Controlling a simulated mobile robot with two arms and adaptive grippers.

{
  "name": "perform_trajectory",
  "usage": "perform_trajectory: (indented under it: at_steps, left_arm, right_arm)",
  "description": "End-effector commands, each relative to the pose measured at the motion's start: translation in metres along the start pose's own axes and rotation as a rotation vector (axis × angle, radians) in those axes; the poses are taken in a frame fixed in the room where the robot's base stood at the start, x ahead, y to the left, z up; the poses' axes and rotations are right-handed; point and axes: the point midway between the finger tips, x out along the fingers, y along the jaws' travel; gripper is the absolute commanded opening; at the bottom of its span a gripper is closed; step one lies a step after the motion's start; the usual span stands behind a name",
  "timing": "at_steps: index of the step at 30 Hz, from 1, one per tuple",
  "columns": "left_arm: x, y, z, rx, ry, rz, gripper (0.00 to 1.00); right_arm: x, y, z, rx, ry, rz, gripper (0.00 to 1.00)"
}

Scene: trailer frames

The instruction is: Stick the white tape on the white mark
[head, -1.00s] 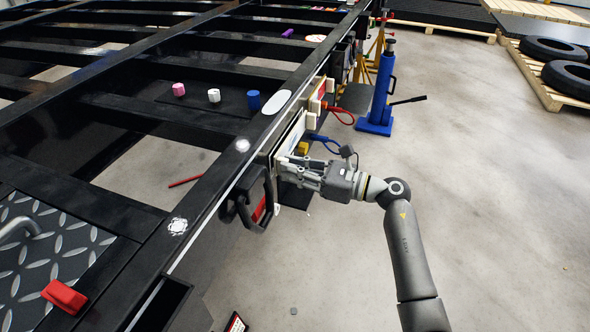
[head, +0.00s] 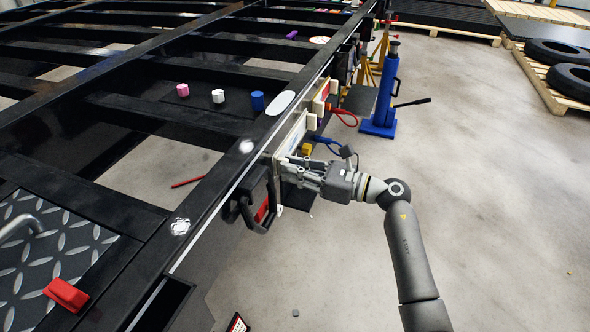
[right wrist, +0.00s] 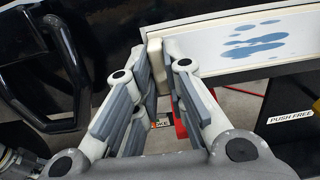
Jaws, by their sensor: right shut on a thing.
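My right gripper (head: 284,168) is at the outer side of the black trailer frame (head: 215,195). In the right wrist view its fingers (right wrist: 157,60) are closed around a cream end block (right wrist: 154,68) of a white panel with blue smears (right wrist: 255,38). A small white piece (head: 218,96) stands between a pink one and a blue one on a dark plate. White patches lie on the frame rail: a clean oval (head: 281,103), a round spot (head: 246,146) and a rough spot (head: 180,227). I cannot tell which is the mark. My left gripper is out of view.
A black handle (head: 262,200) sticks out beside the gripper. Red (head: 345,115) and blue (head: 328,143) cable loops hang beyond it. A blue jack (head: 385,95) stands on the floor. Tyres (head: 556,80) lie on a pallet at right. The floor at right is clear.

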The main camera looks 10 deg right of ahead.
Motion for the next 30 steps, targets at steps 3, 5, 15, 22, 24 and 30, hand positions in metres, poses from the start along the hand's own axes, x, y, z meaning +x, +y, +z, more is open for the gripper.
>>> perform_trajectory:
  at_steps: [3,5,15,22,24,30]
  left_arm:
    - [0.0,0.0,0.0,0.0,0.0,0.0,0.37]
    - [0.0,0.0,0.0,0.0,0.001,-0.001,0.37]
    - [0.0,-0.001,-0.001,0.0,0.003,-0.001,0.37]
    - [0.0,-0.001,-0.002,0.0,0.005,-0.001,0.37]
    - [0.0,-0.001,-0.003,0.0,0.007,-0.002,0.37]
    - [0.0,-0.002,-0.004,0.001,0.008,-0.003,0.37]
  right_arm:
    - [0.001,0.0,0.001,-0.001,-0.002,-0.001,0.0]
    - [0.001,0.0,0.001,-0.001,-0.002,-0.001,0.0]
    - [0.001,0.0,0.001,-0.001,-0.002,-0.001,0.3]
    - [0.0,0.0,0.001,-0.001,-0.001,0.0,0.37]
    - [0.0,0.0,0.0,0.0,-0.001,0.0,0.37]
    - [-0.012,-0.001,-0.001,-0.001,0.003,-0.002,0.37]
